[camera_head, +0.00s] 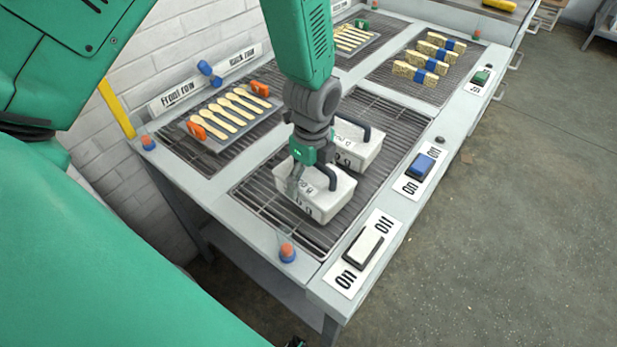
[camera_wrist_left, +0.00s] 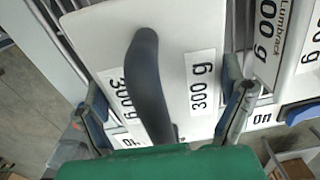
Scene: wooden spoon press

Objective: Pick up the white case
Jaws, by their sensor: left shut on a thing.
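The near white case (camera_head: 325,202) is a white block with a dark handle and black lettering, on the near grate of the bench. It fills the middle of the left wrist view (camera_wrist_left: 200,35), with "300 g" labels beside its handle. My left gripper (camera_head: 298,182) is over the case from above. In the left wrist view its fingers (camera_wrist_left: 165,105) lie on opposite sides of the case, shut on it. Whether the case's underside touches the grate is hidden. My right gripper is not in view.
A second white case (camera_head: 360,157) with a dark handle stands right behind. A tray of wooden spoons (camera_head: 232,115) lies at back left. Blue-banded bundles (camera_head: 425,65) lie at back right. White (camera_head: 364,245) and blue (camera_head: 421,166) switches line the front edge. A brick wall bounds the left.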

